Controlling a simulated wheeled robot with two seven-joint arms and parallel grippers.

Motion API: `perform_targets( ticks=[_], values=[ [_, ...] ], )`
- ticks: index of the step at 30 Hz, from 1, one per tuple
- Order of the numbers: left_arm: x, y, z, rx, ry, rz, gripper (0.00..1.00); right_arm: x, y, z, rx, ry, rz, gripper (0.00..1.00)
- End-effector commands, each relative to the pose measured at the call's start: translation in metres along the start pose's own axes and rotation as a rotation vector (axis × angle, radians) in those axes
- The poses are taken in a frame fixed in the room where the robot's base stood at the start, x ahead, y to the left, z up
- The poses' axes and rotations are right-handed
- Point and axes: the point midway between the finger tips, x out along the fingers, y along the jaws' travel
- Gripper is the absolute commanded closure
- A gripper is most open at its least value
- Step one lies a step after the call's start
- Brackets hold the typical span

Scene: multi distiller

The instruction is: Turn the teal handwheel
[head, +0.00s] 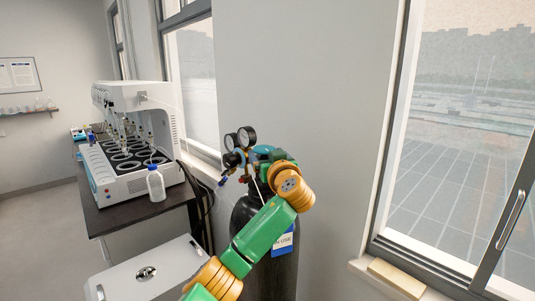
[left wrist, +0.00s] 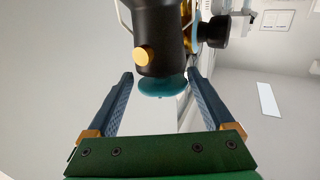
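The teal handwheel (left wrist: 162,86) is a flat disc under a dark valve body (left wrist: 158,38) with a brass knob in the left wrist view. My left gripper (left wrist: 160,77) is open. Its two dark blue fingers stand on either side of the handwheel, with a visible gap on both sides. In the head view my green and orange left arm reaches over the black gas cylinder (head: 248,212) and its gauges (head: 239,138). The wrist hides much of the cylinder top there. My right gripper is not in view.
A white distiller (head: 132,165) and a white bottle (head: 155,183) stand on a dark bench (head: 118,214) at the left. A light grey cabinet (head: 150,272) is in the front. A wall and a window (head: 460,150) lie to the right of the cylinder.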

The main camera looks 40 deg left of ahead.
Motion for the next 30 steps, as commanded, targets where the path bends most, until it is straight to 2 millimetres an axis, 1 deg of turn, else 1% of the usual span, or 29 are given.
perform_targets(
  ticks=[1,2,3,6,30],
  values=[
    [-0.0003,0.0007,-0.0002,0.0,0.001,0.003,0.32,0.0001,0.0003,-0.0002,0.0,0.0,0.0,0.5],
    [-0.0003,0.0008,-0.0002,0.0,0.001,0.003,0.41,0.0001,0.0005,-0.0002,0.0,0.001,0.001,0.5],
    [-0.0004,0.0008,-0.0003,0.0,0.001,0.003,0.51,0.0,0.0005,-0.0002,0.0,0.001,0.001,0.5],
    [-0.0004,0.0006,-0.0006,0.0,0.002,0.002,0.76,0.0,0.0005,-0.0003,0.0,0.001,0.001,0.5],
    [-0.0007,0.0007,-0.0022,-0.001,0.005,0.009,0.76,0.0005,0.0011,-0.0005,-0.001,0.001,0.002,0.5]
  ],
)
